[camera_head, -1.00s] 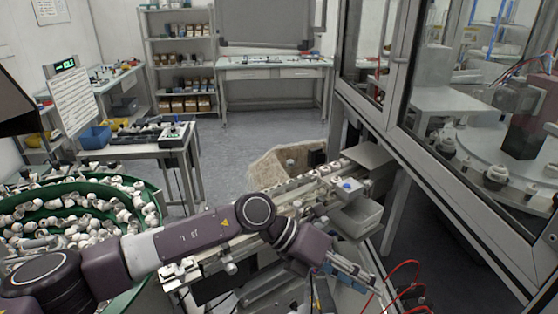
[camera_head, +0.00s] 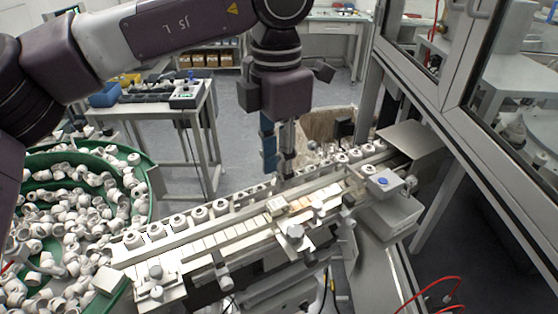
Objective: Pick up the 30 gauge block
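My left gripper (camera_head: 279,172) points down over the far side of the conveyor track (camera_head: 185,246), near the middle of its length. Its lower parts, one bluish and one silver, hang close together, and I cannot tell whether it is open or shut or holds anything. Several small pale blocks lie on the track, among them a white one (camera_head: 277,206) and a tan one (camera_head: 299,206) just right of and nearer than the gripper. No marking is readable, so I cannot tell which is the 30 gauge block. My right gripper is not in view.
White caps stand in a row along the track's far rail (camera_head: 200,214). A green feeder bowl (camera_head: 141,196) full of white parts is at left. A framed glass enclosure (camera_head: 447,110) closes off the right.

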